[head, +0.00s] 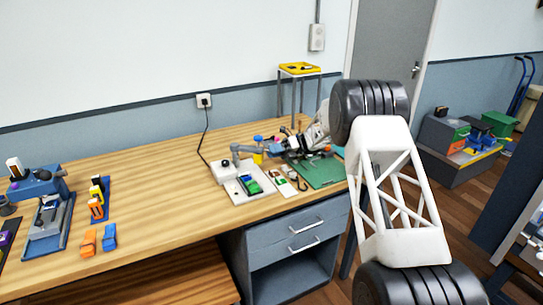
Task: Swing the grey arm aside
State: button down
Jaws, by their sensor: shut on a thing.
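The grey arm (246,148) stands on a short post at the back of a white base plate (243,196) on the bench. It reaches to the right, level above the plate. A small green block-like item (250,185) lies on the plate in front of it. My gripper (268,147) comes in from the right and its fingertips are at the free right end of the grey arm, shut on it. The view is small, so the exact contact between fingers and arm is hard to make out.
A white card with small parts (283,184) and a green mat (322,178) lie to the right. A black cable (203,140) hangs from the wall outlet.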

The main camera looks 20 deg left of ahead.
jog(key=shift+w+a+n+g+h, duration=0.2)
jog(key=shift+w+n+g+h, duration=0.2)
jog(key=shift+w, duration=0.1)
jog(key=shift+w+a+n+g+h, duration=0.15)
jog(key=shift+w+n+g+h, duration=0.25)
jog(key=shift+w, duration=0.05)
jog(key=shift+r, duration=0.1)
jog(key=c, duration=0.9)
grip_release()
